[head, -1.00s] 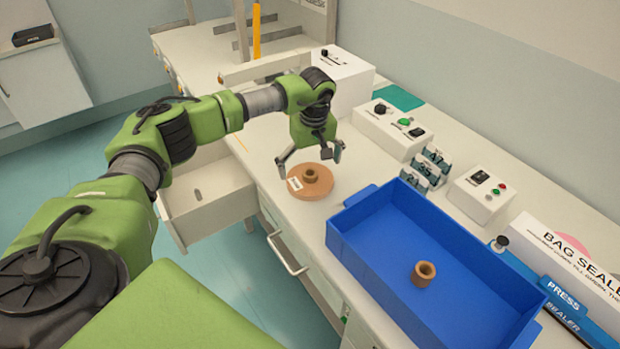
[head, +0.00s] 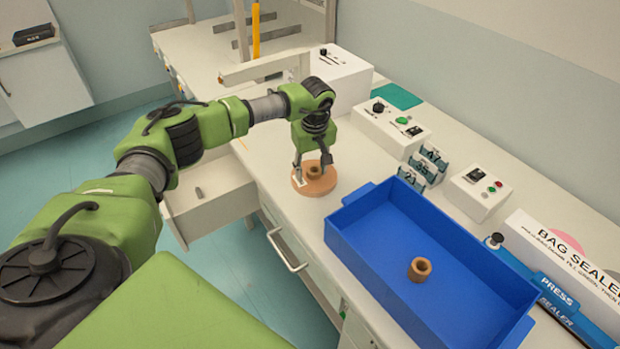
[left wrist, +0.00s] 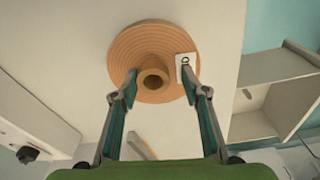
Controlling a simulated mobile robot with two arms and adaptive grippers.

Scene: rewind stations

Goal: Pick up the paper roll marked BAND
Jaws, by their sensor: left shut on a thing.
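A brown paper roll (head: 318,188), a flat disc with a raised core, lies on the white counter in the head view. It also shows in the left wrist view (left wrist: 150,46). It has a white label at its edge; the full marking is not readable. My left gripper (head: 313,167) points down over the roll, its fingers on either side of the core. It is shut on the roll, which appears to be still at counter level. My right gripper is not in view.
A blue tray (head: 352,212) with a small brown core (head: 419,270) in it stands right of the roll. White control boxes (head: 390,127) and a bag sealer (head: 565,265) line the wall side. An open drawer (head: 205,213) juts out below the counter.

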